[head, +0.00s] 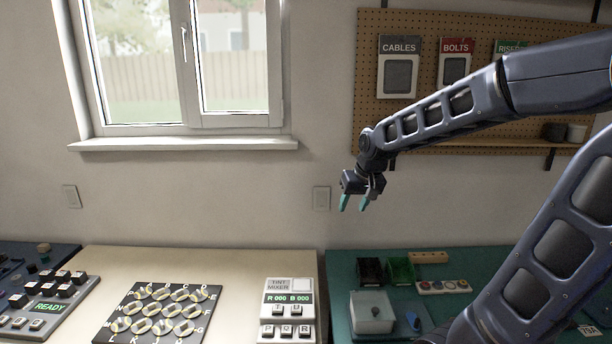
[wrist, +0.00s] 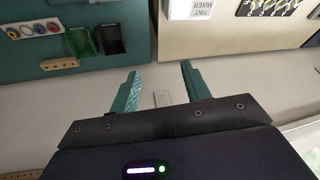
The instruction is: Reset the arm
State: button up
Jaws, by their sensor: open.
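My gripper (head: 355,203) hangs in the air in front of the wall, above the back of the benches, with its green fingertips pointing down. My arm (head: 440,112) reaches in from the right side of the head view. In the wrist view my gripper (wrist: 160,84) shows its two green fingers apart with nothing between them. Beyond them are the wall and the back edges of the benches.
A green mat (head: 341,266) bears small bins and a white box (head: 371,312). Left of it, a pale bench (head: 215,268) holds a tint mixer (head: 287,310) and a dark board with rings (head: 160,313). A pegboard (head: 550,30) and window (head: 185,60) are behind.

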jog(key=s+d+r+m+h, duration=0.2)
jog(key=s+d, duration=1.2)
jog(key=shift+d+r+m+t, duration=0.2)
jog(key=shift+d+m+t, duration=0.1)
jog(key=shift+t, duration=0.1)
